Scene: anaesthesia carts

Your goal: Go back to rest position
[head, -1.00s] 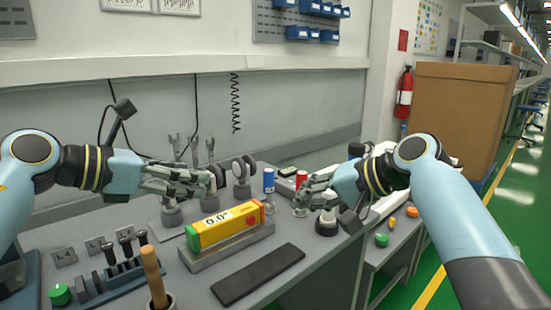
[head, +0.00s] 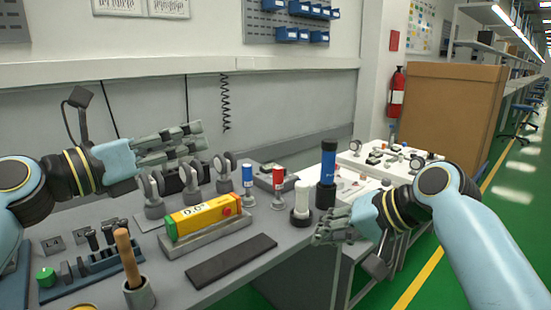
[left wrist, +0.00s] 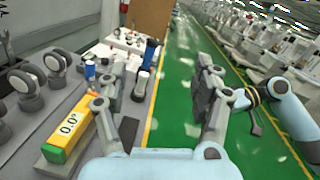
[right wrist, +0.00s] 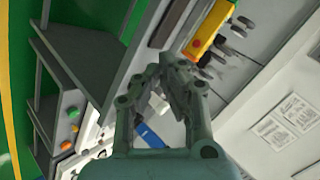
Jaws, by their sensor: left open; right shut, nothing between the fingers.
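My left gripper (head: 172,146) is open and empty in the head view, raised above the back of the grey bench. Its spread fingers also show in the left wrist view (left wrist: 160,100). My right gripper (head: 335,232) is shut with nothing in it, beside the bench's right edge. Its closed fingers show in the right wrist view (right wrist: 172,75). Below the left gripper stands a yellow and green device reading 0.0° (head: 203,217) on a grey block. Neither gripper touches an object that I can see.
A dark blue and black cylinder (head: 327,172), a white cylinder (head: 302,198), a red-topped piece (head: 279,180) and a blue-topped piece (head: 248,180) stand near the right gripper. A wooden-handled tool (head: 128,258) stands at front left. Green floor lies to the right.

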